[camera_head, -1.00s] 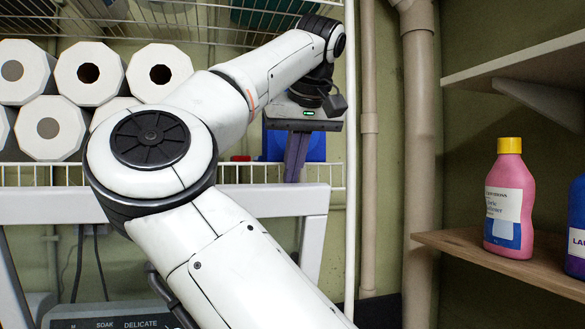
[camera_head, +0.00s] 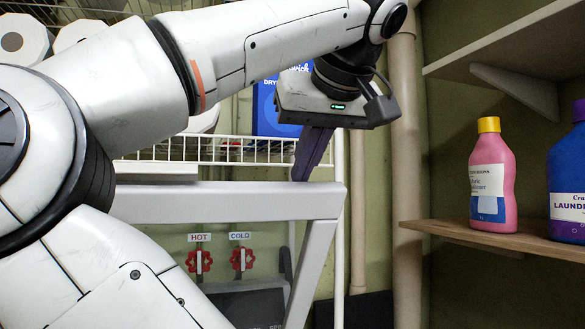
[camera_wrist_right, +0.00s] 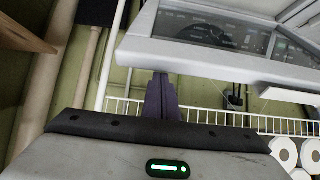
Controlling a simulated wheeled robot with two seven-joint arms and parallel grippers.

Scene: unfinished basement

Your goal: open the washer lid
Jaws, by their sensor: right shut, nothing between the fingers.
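The washer lid (camera_head: 235,203) is a pale grey frame with a see-through middle. It stands raised and tilted in the head view. In the wrist view the lid (camera_wrist_right: 200,58) crosses the top, and the washer's dark control panel shows through it. My right gripper (camera_head: 301,178) is shut and empty, its dark purple fingers pointing down at the lid's upper edge near the right corner. The fingers also show in the wrist view (camera_wrist_right: 162,80), ending at the lid's edge. I cannot tell whether they touch it. My left gripper is out of view.
A wire shelf (camera_head: 230,150) with paper rolls and a blue box (camera_head: 275,105) is behind. Red HOT and COLD valves (camera_head: 200,262) show through the lid. At right, a wooden shelf (camera_head: 480,237) holds a pink bottle (camera_head: 490,180) and a blue bottle (camera_head: 567,170). Pipes stand between.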

